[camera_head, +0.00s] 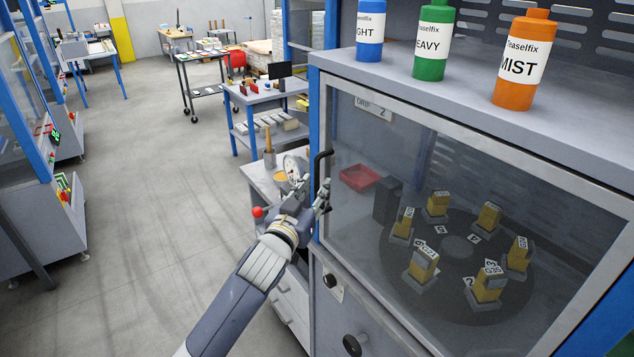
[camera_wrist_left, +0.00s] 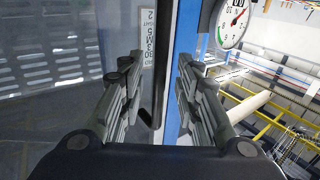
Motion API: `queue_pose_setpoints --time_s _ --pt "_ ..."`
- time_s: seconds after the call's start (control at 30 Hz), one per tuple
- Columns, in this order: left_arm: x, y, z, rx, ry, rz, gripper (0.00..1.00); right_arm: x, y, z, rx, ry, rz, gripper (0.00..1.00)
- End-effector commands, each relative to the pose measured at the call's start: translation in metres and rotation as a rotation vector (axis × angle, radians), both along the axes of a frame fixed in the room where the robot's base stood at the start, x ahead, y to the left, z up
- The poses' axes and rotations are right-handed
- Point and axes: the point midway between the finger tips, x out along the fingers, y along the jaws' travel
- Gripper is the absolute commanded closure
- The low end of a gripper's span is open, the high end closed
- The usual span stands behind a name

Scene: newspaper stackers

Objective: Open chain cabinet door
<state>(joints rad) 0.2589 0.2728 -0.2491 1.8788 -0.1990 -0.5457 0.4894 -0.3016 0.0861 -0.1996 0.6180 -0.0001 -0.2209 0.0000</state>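The cabinet door (camera_head: 450,215) is a clear pane in a grey metal frame and looks closed in the head view. Its black bar handle (camera_head: 319,168) is upright on the left edge of the frame. My left gripper (camera_head: 314,192) is at the lower part of the handle. In the left wrist view my left gripper (camera_wrist_left: 158,75) has its fingers apart, and the black handle (camera_wrist_left: 157,100) lies between them. I cannot see either finger pressing on it. Part of the handle's lower end is hidden in the head view. My right gripper is not in view.
Blue, green and orange bottles (camera_head: 524,62) stand on the cabinet top. Behind the pane are a round dark turntable (camera_head: 458,247) with several yellow blocks and a red tray (camera_head: 360,178). A bench with a dial gauge (camera_head: 294,167) is close left of the handle. The floor (camera_head: 150,210) further left is clear.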

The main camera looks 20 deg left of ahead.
Motion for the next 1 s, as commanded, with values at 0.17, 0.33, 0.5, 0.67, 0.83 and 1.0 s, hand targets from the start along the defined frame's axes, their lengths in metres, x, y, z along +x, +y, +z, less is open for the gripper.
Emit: queue_pose_setpoints --time_s 0.17,0.33,0.5,0.67,0.83,1.0 --pt "0.016 -0.001 0.001 0.000 0.000 0.000 0.69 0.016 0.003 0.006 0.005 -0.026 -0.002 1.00" --pt "0.020 -0.002 -0.001 0.001 0.001 0.000 0.69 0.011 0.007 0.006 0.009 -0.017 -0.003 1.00" --pt "0.020 -0.002 -0.001 0.000 0.001 0.000 0.69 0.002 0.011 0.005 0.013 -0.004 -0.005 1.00" --pt "0.020 -0.002 -0.001 0.000 0.001 0.000 0.92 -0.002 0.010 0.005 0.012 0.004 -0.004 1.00" --pt "0.020 -0.002 -0.001 0.000 0.001 0.000 1.00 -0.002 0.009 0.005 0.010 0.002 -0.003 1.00" --pt "0.020 -0.002 -0.001 0.000 0.001 0.003 1.00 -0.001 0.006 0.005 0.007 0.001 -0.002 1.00"
